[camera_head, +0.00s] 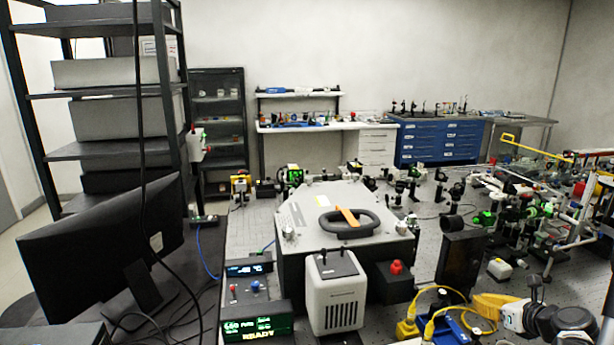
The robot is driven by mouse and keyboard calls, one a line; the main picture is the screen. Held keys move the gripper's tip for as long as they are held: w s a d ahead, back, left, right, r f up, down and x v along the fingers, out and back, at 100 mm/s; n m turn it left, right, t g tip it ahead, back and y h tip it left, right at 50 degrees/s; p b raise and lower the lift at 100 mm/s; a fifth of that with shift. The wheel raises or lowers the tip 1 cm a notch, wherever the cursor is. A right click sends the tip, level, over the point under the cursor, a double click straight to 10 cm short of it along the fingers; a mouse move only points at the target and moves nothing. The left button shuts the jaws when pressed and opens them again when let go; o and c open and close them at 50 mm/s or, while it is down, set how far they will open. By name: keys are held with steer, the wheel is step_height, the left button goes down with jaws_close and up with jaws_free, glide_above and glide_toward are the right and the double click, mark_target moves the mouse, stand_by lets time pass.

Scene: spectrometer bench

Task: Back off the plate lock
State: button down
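A grey many-sided housing (300,212) stands on the optical bench in the middle of the view, with a flat plate-like top. A dark oval ring handle (328,230) sits on the top, with an orange lever (348,215) lying across its far side. A small metal knob (289,231) stands at the housing's left front corner, and another small knob (401,227) is at its right. I cannot tell which of these parts is the plate lock, or whether it is tight or loose.
A white unit (335,292), a black box with a red knob (393,274) and a controller reading READY (258,325) crowd the housing's front. A monitor (95,250) stands left. Optics, cables and a yellow connector (407,329) fill the right side.

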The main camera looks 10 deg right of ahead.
steer(key=shift+w+a, duration=0.1)
steer(key=shift+w, duration=1.05)
steer(key=shift+a+f+b, duration=0.25)
steer(key=shift+f+b, duration=0.3)
steer(key=shift+b, duration=0.15)
steer(key=shift+s+a+b, duration=0.1)
steer(key=shift+a+b, duration=0.4)
steer(key=shift+b, duration=0.5)
steer(key=shift+r, duration=0.1)
stand_by(0.5)
steer(key=shift+a+r, duration=0.15)
steer(key=shift+r, duration=0.15)
steer(key=shift+s+d, duration=0.15)
steer(key=shift+s, duration=1.35)
steer(key=shift+s+d, duration=0.15)
steer(key=shift+s, duration=1.35)
steer(key=shift+w+a, duration=0.1)
